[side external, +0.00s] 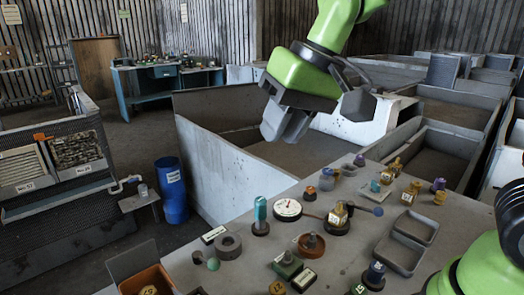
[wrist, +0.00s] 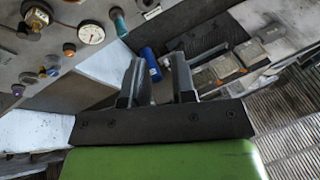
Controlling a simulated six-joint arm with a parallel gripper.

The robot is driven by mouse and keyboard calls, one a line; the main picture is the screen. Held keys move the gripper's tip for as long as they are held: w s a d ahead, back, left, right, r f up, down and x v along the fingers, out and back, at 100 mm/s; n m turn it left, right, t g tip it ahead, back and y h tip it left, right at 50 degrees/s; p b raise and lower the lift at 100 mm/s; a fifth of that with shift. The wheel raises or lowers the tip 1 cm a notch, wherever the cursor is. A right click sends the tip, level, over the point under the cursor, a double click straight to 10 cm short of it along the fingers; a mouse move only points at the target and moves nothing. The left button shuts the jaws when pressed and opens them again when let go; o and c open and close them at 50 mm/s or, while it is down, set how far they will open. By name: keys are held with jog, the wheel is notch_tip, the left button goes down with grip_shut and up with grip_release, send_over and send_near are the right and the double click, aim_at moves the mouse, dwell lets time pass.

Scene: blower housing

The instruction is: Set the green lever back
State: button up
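I cannot make out the green lever in the wrist view. My gripper (side external: 285,122) hangs in the air above and behind the panel, well away from the lever. In the wrist view my gripper (wrist: 158,62) has its two dark fingers apart with nothing between them.
An open brown box (side external: 148,280) stands left. A blue barrel (side external: 171,188) is on the floor.

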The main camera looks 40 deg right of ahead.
jog(key=c, duration=0.3)
jog(key=shift+w+a, duration=0.15)
jog(key=shift+w, duration=0.05)
grip_shut()
jog(key=m+g+h, duration=0.3)
jog(key=m, duration=0.4)
send_over(206, 261)
jog(key=s, duration=0.3)
notch_tip(206, 261, down, 6)
jog(key=f, duration=0.1)
jog(key=a+f+m+h, duration=0.3)
jog(key=a+f+m, duration=0.3)
jog(key=f+m, duration=0.2)
jog(key=shift+g, duration=0.3)
jog(key=x, duration=1)
jog(key=shift+d, duration=0.3)
